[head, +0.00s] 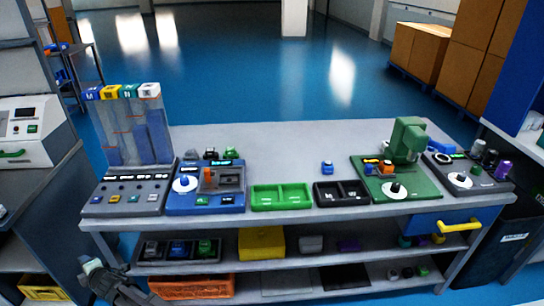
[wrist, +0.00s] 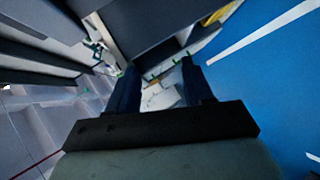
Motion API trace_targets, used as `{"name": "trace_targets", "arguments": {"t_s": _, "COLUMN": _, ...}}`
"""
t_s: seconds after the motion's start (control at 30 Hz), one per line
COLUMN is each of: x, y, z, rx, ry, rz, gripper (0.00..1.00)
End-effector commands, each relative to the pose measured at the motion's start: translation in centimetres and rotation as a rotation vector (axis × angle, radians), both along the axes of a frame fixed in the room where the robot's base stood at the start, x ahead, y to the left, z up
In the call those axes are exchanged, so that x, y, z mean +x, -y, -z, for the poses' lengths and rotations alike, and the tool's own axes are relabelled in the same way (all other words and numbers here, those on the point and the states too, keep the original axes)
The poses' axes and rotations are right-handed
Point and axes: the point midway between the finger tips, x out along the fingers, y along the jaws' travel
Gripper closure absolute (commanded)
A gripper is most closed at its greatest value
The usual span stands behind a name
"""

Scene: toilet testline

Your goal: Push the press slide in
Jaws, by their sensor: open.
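The green press (head: 407,140) stands on its green base plate (head: 425,186) at the right part of the workbench. A small orange piece (head: 385,167) and a black part sit low in front of its column. I cannot tell for sure which part is the slide or how far in it is. A white dial with a black knob (head: 395,188) is at the front of the plate. My gripper (wrist: 160,78) is open in the wrist view, with nothing seen between its two dark fingers. My arm shows at the lower left of the head view, far from the press.
On the workbench (head: 290,140) stand a blue dial station (head: 206,203), a green tray (head: 281,204), a black tray (head: 342,200) and a small blue part (head: 327,167). A drawer with a yellow handle (head: 459,226) is below the press. The bench's back middle is clear.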

Motion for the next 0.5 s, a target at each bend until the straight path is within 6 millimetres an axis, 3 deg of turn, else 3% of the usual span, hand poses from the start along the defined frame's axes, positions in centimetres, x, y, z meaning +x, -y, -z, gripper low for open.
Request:
{"name": "trace_targets", "arguments": {"t_s": 0.03, "x": -0.9, "y": -2.9, "z": -2.3, "rx": 0.019, "ry": 0.048, "rz": -0.041, "gripper": 0.49}}
{"name": "trace_targets", "arguments": {"t_s": 0.1, "x": -1.5, "y": -5.3, "z": -5.1, "rx": 0.033, "ry": 0.1, "rz": -0.074, "gripper": 0.49}}
{"name": "trace_targets", "arguments": {"t_s": 0.23, "x": -0.6, "y": -7.6, "z": -9.8, "rx": 0.035, "ry": 0.161, "rz": -0.084, "gripper": 0.49}}
{"name": "trace_targets", "arguments": {"t_s": 0.37, "x": 3.1, "y": -7.5, "z": -14.2, "rx": 0.006, "ry": 0.176, "rz": -0.03, "gripper": 0.49}}
{"name": "trace_targets", "arguments": {"t_s": 0.5, "x": 9.2, "y": -4.7, "z": -18.7, "rx": -0.048, "ry": 0.149, "rz": 0.088, "gripper": 0.49}}
